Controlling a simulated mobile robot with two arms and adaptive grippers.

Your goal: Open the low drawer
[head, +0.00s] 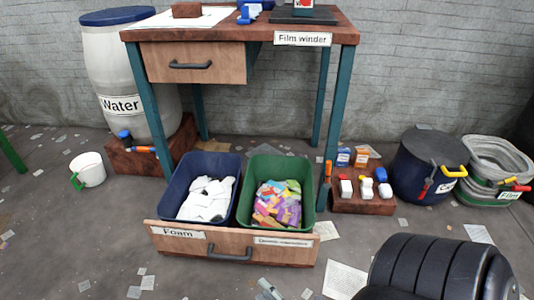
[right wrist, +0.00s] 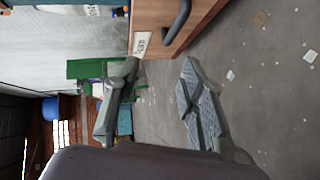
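The low drawer (head: 272,252) is a wooden front near the floor, standing ahead of the desk legs. It has a dark handle (head: 230,252) and a "Foam" label (head: 184,233). A blue bin (head: 177,207) of white foam and a green bin (head: 302,215) of coloured pieces sit behind the front. In the right wrist view the handle (right wrist: 178,22) is at the top, beyond the fingertips, apart from them. My right gripper (right wrist: 160,65) is open and empty. In the head view only a small grey part, likely its tip, shows at the bottom. My left gripper is not seen.
The desk (head: 240,32) has an upper drawer (head: 196,64), shut. A white bucket (head: 88,169) and a water barrel (head: 125,75) stand left. A wooden tray (head: 363,206) and a dark blue bucket (head: 410,170) stand right. The floor before the drawer holds only paper scraps.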

